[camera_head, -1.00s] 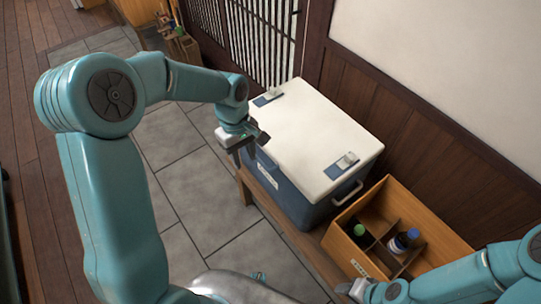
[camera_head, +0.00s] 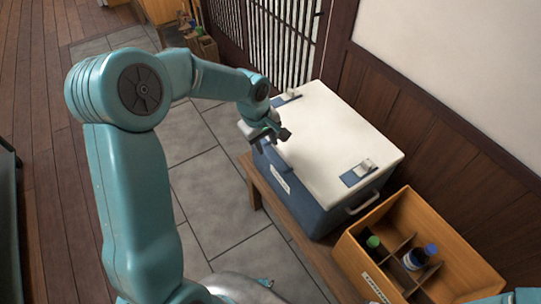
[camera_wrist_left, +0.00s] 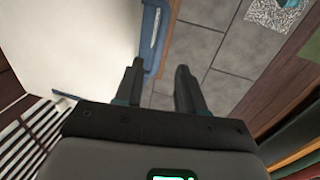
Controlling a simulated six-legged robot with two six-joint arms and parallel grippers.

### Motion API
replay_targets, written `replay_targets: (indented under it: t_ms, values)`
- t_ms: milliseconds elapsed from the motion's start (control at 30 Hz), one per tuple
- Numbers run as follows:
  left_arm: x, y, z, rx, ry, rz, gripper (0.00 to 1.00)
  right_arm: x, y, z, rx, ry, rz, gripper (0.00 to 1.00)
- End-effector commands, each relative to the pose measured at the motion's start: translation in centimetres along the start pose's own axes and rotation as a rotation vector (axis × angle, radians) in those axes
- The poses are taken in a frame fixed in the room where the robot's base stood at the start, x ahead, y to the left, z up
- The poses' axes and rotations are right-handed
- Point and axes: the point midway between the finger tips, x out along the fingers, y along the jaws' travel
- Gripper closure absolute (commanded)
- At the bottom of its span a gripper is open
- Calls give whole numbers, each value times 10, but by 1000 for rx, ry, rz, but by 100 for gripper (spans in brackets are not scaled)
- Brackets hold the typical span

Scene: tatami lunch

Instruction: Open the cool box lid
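The cool box (camera_head: 318,206) is blue with a white lid (camera_head: 335,135), and the lid lies shut on top. One latch (camera_head: 358,172) sits near the lid's right end and another (camera_head: 287,97) near its far left end. My left gripper (camera_head: 272,143) is at the lid's front left edge; whether it touches the lid I cannot tell. In the left wrist view its two fingers (camera_wrist_left: 158,85) stand apart with nothing between them, beside the lid (camera_wrist_left: 80,40) and the blue side of the box (camera_wrist_left: 153,42). My right gripper is out of view.
The box stands on a low wooden bench (camera_head: 302,240). A divided wooden crate (camera_head: 455,243) with bottles stands at its right end. A panelled wall (camera_head: 440,150) and a lattice screen (camera_head: 283,40) are close behind. The tiled floor (camera_head: 215,190) in front is clear.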

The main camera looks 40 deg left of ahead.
Motion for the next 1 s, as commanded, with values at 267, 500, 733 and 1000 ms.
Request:
replay_targets:
  t_ms: [267, 500, 733, 1000]
  values:
    - [58, 1, 1, 3, -2, -3, 61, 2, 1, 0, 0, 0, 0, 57]
    - [76, 2, 0, 4, 0, 0, 61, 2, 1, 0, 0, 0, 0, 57]
    - [76, 2, 0, 4, 0, 1, 61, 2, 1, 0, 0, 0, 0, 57]
    - [76, 2, 0, 3, 0, 0, 100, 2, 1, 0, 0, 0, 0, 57]
